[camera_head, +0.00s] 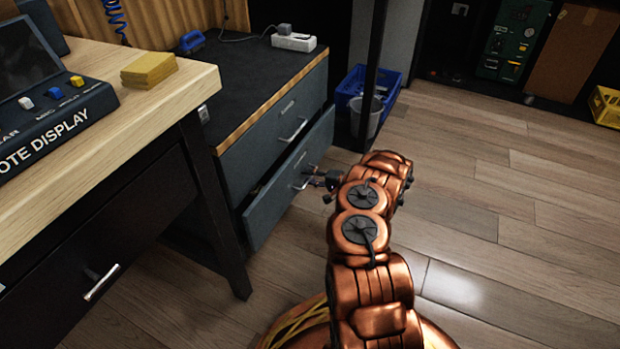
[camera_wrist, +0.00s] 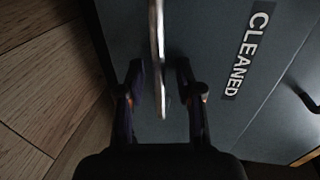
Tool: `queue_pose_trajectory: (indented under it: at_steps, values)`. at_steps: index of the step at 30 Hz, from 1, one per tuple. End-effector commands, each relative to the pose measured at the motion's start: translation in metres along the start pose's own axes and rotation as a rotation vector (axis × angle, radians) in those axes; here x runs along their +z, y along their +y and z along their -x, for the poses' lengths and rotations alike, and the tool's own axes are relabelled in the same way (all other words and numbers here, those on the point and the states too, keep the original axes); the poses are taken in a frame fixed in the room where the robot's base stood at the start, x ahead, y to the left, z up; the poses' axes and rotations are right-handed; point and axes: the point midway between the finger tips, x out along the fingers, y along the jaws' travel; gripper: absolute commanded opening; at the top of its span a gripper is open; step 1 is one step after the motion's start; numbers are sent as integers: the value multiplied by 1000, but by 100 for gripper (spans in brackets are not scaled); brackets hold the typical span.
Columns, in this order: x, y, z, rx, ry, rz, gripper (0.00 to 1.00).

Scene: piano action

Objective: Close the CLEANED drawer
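The CLEANED drawer is the lower drawer (camera_head: 268,209) of a dark grey cabinet and stands partly pulled out in the head view. Its front fills much of the wrist view (camera_wrist: 215,45), with the white CLEANED label (camera_wrist: 246,55) beside its metal handle (camera_wrist: 157,50). My gripper (camera_head: 319,180) is right in front of this drawer's handle. In the wrist view my gripper (camera_wrist: 160,75) has its fingers apart, one on each side of the handle, with gaps visible. Contact with the drawer front cannot be told.
The upper drawer (camera_head: 262,137) looks shut. A wooden-topped desk (camera_head: 160,108) stands left of the cabinet. A blue crate (camera_head: 378,84) and a grey bin (camera_head: 366,118) are behind a dark post (camera_head: 373,60).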

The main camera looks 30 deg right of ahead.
Motion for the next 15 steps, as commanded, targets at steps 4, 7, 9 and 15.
queue_pose_trajectory:
  at_steps: [4,7,9,15]
  values:
    - [0,0,0,0,0,0,23]
    - [0,0,0,0,0,0,13]
    - [0,0,0,0,0,0,5]
    - [0,0,0,0,0,0,0]
